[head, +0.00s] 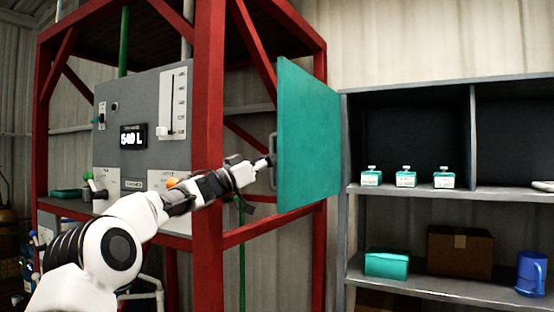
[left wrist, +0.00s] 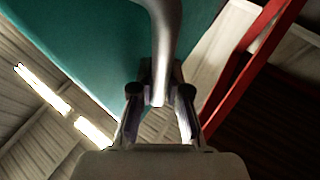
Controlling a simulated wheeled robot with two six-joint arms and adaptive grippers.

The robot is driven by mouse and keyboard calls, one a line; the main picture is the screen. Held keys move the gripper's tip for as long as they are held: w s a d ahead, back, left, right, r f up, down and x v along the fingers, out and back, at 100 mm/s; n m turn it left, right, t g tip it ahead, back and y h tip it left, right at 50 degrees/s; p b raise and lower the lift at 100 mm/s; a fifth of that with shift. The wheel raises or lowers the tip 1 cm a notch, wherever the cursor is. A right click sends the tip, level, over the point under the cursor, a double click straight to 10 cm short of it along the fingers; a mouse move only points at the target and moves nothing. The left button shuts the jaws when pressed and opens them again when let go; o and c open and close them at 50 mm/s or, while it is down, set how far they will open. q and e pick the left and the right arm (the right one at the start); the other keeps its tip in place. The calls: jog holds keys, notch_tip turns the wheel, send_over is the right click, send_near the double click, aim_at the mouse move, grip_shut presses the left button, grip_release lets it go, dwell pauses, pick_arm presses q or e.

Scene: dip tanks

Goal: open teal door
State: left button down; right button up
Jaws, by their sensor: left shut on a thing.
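The teal door (head: 308,137) stands swung out at the left end of the grey shelf unit, hinged along its left upright. Its grey bar handle (head: 273,160) is on the door's left side. My left gripper (head: 268,163) reaches the handle from the left. In the left wrist view, the handle (left wrist: 162,60) runs down between the fingers of my left gripper (left wrist: 160,95), which are shut on it, and the teal door (left wrist: 85,45) fills the upper left. My right gripper is not in view.
A red frame (head: 209,120) with a grey control panel (head: 140,85) stands close at the left.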

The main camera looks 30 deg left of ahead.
pick_arm(q)
jog(key=shift+a+r+h, duration=0.15)
jog(key=shift+a+h, duration=0.05)
jog(key=shift+h, duration=0.1)
jog(key=shift+d, duration=0.1)
jog(key=c, duration=1.5)
grip_release()
jog(key=shift+r, duration=0.1)
jog(key=o, duration=0.4)
jog(key=shift+c, duration=0.2)
jog(key=shift+w+d, duration=0.1)
jog(key=shift+d, duration=0.15)
jog(key=v, duration=1.1)
jog(key=shift+s+a+g, duration=0.15)
jog(key=shift+s+g, duration=0.15)
jog(key=shift+s, duration=0.05)
